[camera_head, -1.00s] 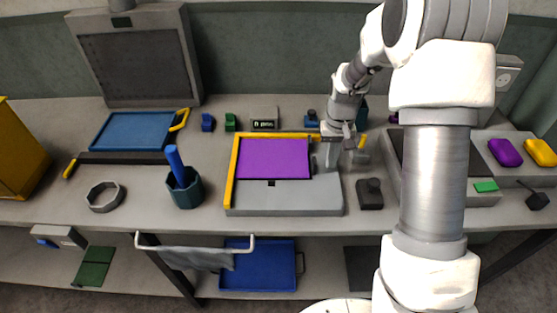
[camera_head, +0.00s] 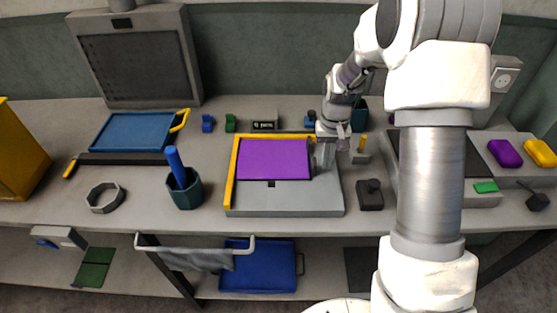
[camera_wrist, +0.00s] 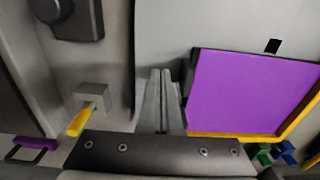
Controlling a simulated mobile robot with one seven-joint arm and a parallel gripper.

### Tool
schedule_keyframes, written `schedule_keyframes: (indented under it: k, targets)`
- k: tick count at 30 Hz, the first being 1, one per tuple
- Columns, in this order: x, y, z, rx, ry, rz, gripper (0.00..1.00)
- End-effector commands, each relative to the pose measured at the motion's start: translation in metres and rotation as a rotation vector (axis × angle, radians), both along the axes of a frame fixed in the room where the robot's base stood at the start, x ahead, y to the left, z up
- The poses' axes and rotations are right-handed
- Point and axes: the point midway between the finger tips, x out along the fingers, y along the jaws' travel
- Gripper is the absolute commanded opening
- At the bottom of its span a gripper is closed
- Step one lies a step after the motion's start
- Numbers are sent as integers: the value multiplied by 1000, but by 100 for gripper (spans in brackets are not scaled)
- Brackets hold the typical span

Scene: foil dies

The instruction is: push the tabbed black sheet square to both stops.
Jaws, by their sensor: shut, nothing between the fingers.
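A purple sheet (camera_head: 274,159) lies flat on a light grey plate (camera_head: 290,198); no loose black sheet shows on it. A yellow stop bar (camera_head: 232,172) runs along its left side and another along its far side. In the wrist view the sheet (camera_wrist: 245,90) has a dark tab (camera_wrist: 188,75) on the edge facing my gripper. My gripper (camera_head: 325,166) is shut and empty, low over the plate's right part. In the wrist view its fingertips (camera_wrist: 160,74) are beside the tab; I cannot tell whether they touch. The sheet lies close along both bars; any small gap is unclear.
A small black square (camera_head: 271,184) marks the plate near the sheet's front edge. A dark block (camera_head: 370,194) stands right of the plate, and a grey block with a yellow peg (camera_head: 361,147) behind it. A teal cup (camera_head: 185,190) stands left.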

Motion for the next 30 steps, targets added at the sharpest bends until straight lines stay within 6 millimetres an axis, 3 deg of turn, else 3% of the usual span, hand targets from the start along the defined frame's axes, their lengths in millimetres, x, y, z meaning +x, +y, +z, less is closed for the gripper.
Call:
schedule_keyframes:
  k: [24, 30]
  targets:
    - [0, 30, 0, 0, 0, 1, 0]
    - [0, 29, 0, 1, 0, 1, 0]
